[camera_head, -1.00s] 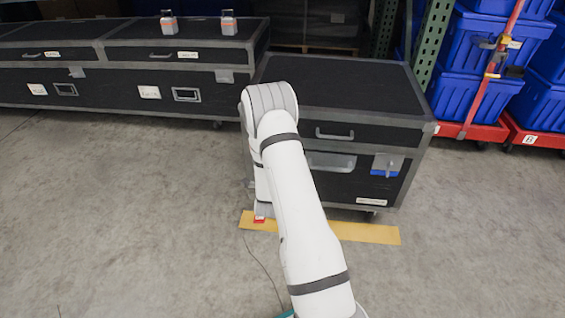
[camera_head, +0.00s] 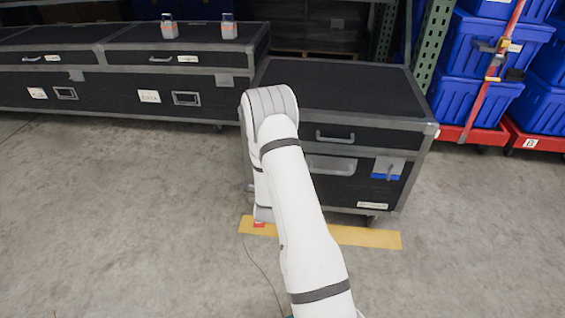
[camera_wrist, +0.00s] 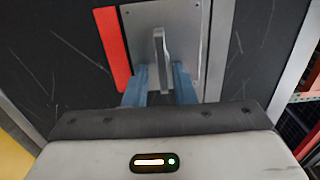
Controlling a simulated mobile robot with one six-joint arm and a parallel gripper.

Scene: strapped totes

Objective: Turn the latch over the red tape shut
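In the wrist view a grey latch plate (camera_wrist: 188,22) sits on the dark case face, with a strip of red tape (camera_wrist: 113,48) along its left side. The latch's lever (camera_wrist: 161,58) stands out from the plate, close to lengthwise in the picture. The two blue fingers of my gripper (camera_wrist: 160,88) are apart, one on each side of the lever's near end. I cannot tell whether either finger touches it. In the head view my arm hides this latch and my gripper.
Long black cases (camera_head: 125,95) stand at the left, with two small grey-orange items on top. Blue totes (camera_head: 490,55) are strapped at the right. The floor at the left is clear.

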